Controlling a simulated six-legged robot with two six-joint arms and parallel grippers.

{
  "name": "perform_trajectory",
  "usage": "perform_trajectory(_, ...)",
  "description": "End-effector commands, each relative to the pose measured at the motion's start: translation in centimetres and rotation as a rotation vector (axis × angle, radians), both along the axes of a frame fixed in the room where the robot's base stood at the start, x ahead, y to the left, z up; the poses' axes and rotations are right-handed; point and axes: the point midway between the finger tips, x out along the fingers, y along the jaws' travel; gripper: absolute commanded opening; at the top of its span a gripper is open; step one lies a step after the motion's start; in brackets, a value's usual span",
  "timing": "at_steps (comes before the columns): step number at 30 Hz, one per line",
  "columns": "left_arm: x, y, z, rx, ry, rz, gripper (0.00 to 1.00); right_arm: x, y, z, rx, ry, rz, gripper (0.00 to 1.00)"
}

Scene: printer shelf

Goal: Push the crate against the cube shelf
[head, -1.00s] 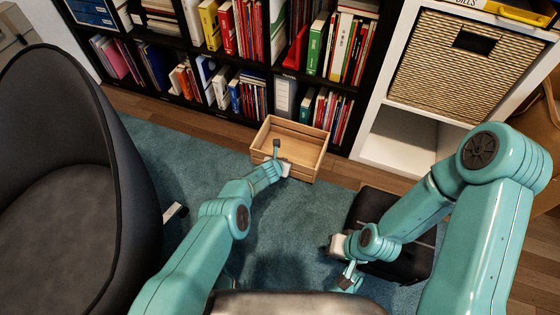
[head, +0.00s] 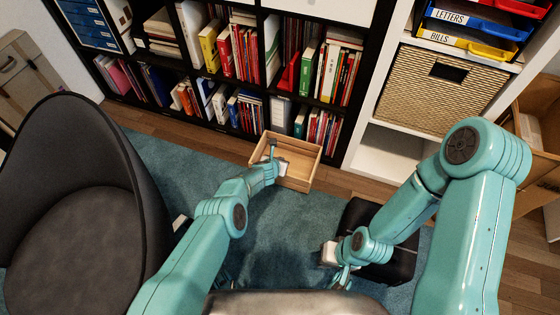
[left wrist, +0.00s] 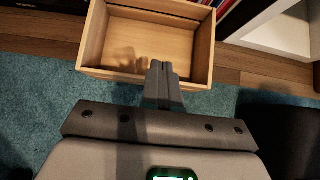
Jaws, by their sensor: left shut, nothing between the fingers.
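The crate (head: 313,163) is an open, empty light-wood box on the floor in front of the black cube shelf (head: 262,93) with books. My left gripper (head: 272,146) is shut and empty at the crate's near side. In the left wrist view its fingers (left wrist: 162,68) overlap the crate's near wall (left wrist: 110,75); I cannot tell whether they touch it. The crate's far side is close to the shelf, but any gap there is hard to see. My right gripper (head: 343,278) hangs low near a black box-like object; its finger opening is unclear.
A dark chair (head: 80,210) stands at the left. A white shelf (head: 385,150) with a woven basket (head: 440,88) and coloured trays stands at the right. The black object (head: 365,215) lies on the blue rug (head: 275,225), right of the crate. Wood floor borders the shelves.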

Motion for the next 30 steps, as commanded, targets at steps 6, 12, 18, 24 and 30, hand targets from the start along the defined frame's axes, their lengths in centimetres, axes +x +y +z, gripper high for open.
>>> perform_trajectory(6, 0.0, 0.1, 5.4, 0.001, 0.001, 0.002, 0.00, 0.0, 0.0, 5.5, 0.000, -0.001, -0.001, 0.00)
perform_trajectory(12, 0.0, 0.2, 7.8, 0.002, 0.001, 0.003, 0.00, 0.0, 0.0, 7.9, 0.000, -0.001, -0.001, 0.00)
perform_trajectory(18, 0.0, 0.2, 8.5, 0.002, 0.001, 0.004, 0.00, 0.0, 0.0, 8.6, 0.000, -0.001, -0.001, 0.00)
perform_trajectory(24, 0.0, 0.2, 8.5, -0.001, 0.003, 0.006, 0.00, 0.0, 0.0, 8.5, 0.000, -0.001, -0.001, 0.00)
perform_trajectory(30, -2.0, 0.7, 7.9, -0.212, 0.168, 0.193, 0.00, 0.0, 0.0, 8.6, 0.000, -0.001, -0.001, 0.00)
